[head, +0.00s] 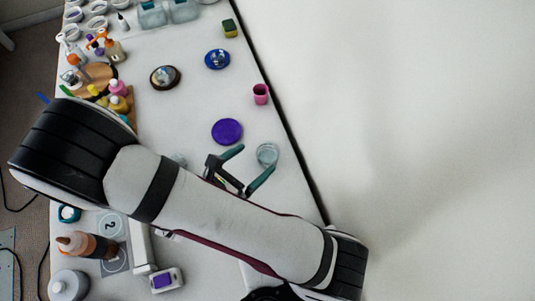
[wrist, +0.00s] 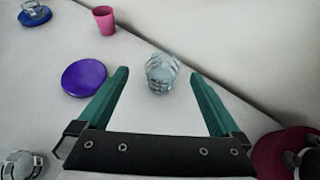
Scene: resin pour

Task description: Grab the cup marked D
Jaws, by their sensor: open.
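My gripper (head: 256,158) is open and empty, its two green fingers reaching toward a clear glass cup (head: 267,154). In the wrist view this glass cup (wrist: 162,74) stands between and just past the fingertips, apart from both. Another clear cup (head: 178,159) is partly hidden by my arm; it shows at the lower left of the wrist view (wrist: 22,166). A clear cup (head: 218,58) sits on a blue coaster, and another (head: 165,74) on a dark brown coaster. A pink cup (head: 261,94) stands near the table edge. I cannot read a letter D on any cup.
An empty purple disc (head: 227,131) lies left of the nearest glass. Bottles and a wooden board (head: 94,78) crowd the left side. The table's dark edge runs close right of the glass.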

